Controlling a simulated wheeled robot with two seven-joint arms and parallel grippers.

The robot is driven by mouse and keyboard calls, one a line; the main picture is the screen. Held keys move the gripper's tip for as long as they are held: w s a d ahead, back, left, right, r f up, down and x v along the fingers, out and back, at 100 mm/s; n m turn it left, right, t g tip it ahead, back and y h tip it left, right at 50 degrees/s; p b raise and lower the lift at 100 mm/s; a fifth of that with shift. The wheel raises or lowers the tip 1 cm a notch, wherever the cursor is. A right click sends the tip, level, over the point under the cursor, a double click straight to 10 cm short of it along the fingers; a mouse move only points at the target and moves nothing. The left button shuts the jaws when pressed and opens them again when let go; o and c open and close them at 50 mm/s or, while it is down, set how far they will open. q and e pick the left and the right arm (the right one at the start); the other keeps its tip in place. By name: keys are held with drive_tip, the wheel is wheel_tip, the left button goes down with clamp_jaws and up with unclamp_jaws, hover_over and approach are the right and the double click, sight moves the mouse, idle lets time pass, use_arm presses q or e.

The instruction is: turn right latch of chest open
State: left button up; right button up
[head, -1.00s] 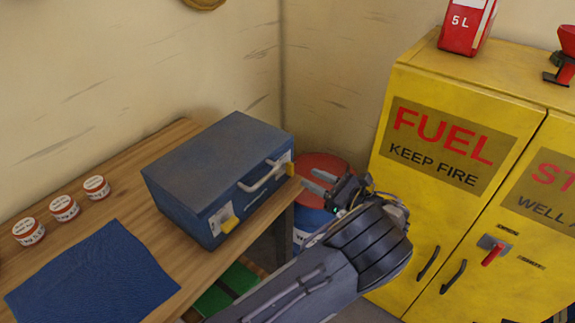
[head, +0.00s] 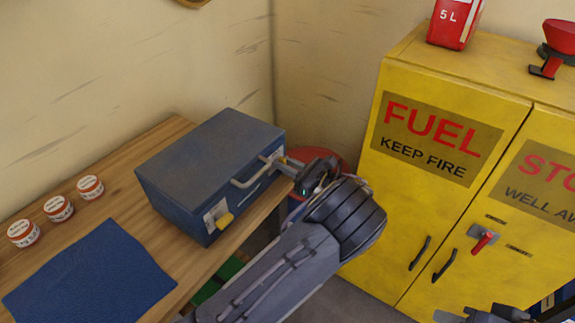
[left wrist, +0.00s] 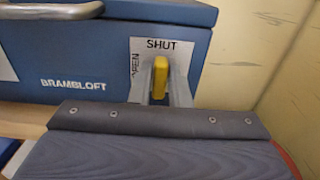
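The blue chest (head: 210,150) stands on the wooden bench, lid down. Its right latch is a yellow lever, seen in the left wrist view (left wrist: 160,78); it stands upright, pointing to the word SHUT on its plate, with OPEN written at the left. My left gripper (head: 286,164) is at the chest's right front end. In the left wrist view its fingers flank the lever closely on both sides, with no clear gap. The left latch (head: 224,219) has a yellow lever too. Part of my right gripper (head: 490,314) shows at the bottom right edge; its fingers are unclear.
The chest's grey handle (head: 252,174) juts out between the latches. A blue mat (head: 90,275) and several small jars (head: 58,208) lie left on the bench (head: 120,210). A red-topped drum (head: 318,158) is behind my gripper. A yellow fuel cabinet (head: 400,190) stands right.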

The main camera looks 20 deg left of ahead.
use_arm(q)
clamp_jaws()
drive_tip(key=shift+s+f+n+b, duration=0.1)
drive_tip(key=shift+f+n+b, duration=0.1)
drive_tip(key=shift+n+b, duration=4.4)
drive_tip(key=shift+s+f+n+b, duration=0.1)
drive_tip(key=shift+f+n+b, duration=0.05)
drive_tip(key=shift+n+b, duration=4.45)
drive_tip(key=o, duration=0.7)
unclamp_jaws()
